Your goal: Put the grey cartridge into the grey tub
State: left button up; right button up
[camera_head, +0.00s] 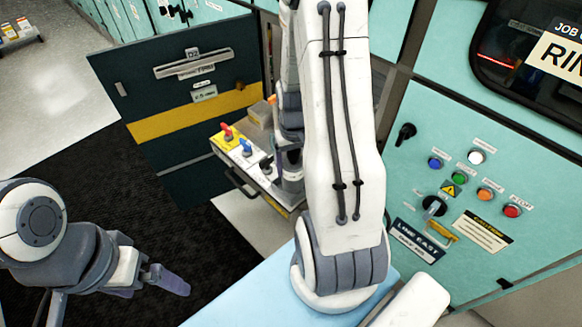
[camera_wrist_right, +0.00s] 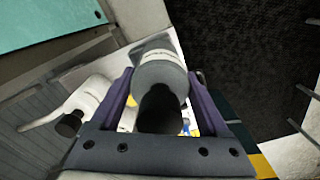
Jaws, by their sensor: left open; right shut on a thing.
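The grey cartridge (camera_wrist_right: 160,72), a dark grey cylinder with a pale labelled band, sits between the two purple fingers of my right gripper (camera_wrist_right: 160,82) in the right wrist view. The right gripper is shut on it. In the head view the right arm hangs in front of an open drawer (camera_head: 244,180), and its fingers cannot be made out there. My left gripper (camera_head: 168,280) is open and empty over the dark floor mat at the lower left of the head view. I cannot pick out the grey tub; the right arm covers part of the drawer.
Red (camera_head: 226,131), blue (camera_head: 246,147) and black (camera_head: 266,164) handled pieces stand in a row on the drawer. A dark cabinet door (camera_head: 190,140) with a yellow stripe stands left of it. A teal control panel (camera_head: 470,240) is on the right.

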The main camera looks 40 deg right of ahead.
jog(key=w+f, duration=0.1)
jog(key=w+d+f, duration=0.1)
jog(key=shift+w+d, duration=0.3)
jog(key=shift+f, duration=1.95)
jog(key=shift+f, duration=0.1)
jog(key=o, duration=1.5)
notch_tip(320, 180, up, 12)
jog(key=shift+r, duration=0.15)
notch_tip(320, 180, down, 12)
jog(key=shift+f, duration=0.1)
jog(key=shift+r, duration=1.95)
